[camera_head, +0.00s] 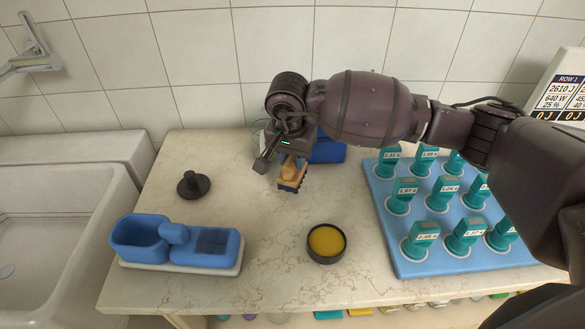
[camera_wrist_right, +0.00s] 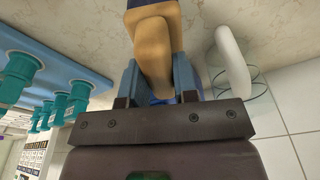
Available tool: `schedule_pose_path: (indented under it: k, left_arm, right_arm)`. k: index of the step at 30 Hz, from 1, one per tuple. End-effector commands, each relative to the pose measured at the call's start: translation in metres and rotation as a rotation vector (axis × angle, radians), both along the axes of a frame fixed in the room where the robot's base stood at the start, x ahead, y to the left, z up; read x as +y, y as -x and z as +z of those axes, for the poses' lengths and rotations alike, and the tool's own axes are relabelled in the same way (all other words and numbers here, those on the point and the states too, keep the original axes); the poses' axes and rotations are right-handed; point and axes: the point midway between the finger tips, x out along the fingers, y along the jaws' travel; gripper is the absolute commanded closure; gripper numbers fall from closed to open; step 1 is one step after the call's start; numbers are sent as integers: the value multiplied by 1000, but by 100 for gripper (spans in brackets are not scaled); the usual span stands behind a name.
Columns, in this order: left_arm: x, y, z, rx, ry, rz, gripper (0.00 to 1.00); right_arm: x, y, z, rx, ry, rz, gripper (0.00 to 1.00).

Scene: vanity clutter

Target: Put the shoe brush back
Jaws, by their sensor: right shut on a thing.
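The shoe brush (camera_head: 291,175) has a tan wooden body and dark blue bristles. My right gripper (camera_head: 282,160) is shut on it and holds it, seemingly above the back middle of the counter. In the right wrist view the brush's wooden handle (camera_wrist_right: 155,50) sits between the two blue-grey fingers of the gripper (camera_wrist_right: 157,78). A blue holder (camera_head: 155,232) with an open cup and a dark pad stands at the front left. A blue box (camera_head: 329,150) stands behind the gripper, partly hidden by the arm. My left gripper is not in view.
A round black tin of yellow polish (camera_head: 326,241) lies at the front middle. A black plug-like piece (camera_head: 193,184) is at the left. A blue board (camera_head: 408,258) with several teal labelled pieces fills the right. A clear glass (camera_wrist_right: 262,90) holds a white piece (camera_wrist_right: 232,60). A sink (camera_head: 60,225) is at left.

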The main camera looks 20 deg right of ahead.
Motion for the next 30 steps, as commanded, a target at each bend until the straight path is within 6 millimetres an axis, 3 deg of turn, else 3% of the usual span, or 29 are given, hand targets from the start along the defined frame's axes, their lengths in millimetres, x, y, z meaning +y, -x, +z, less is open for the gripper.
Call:
schedule_pose_path:
  k: [7,20,21,25,30]
  left_arm:
    - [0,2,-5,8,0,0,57]
    - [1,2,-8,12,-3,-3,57]
    - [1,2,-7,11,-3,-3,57]
    - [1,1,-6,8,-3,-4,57]
    - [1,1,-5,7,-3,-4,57]
  right_arm:
    - [0,1,-34,4,0,0,92]
    - [0,0,-40,1,0,1,92]
    - [0,0,-40,1,0,1,68]
    - [0,0,-39,1,0,1,48]
    - [0,0,-39,1,0,1,47]
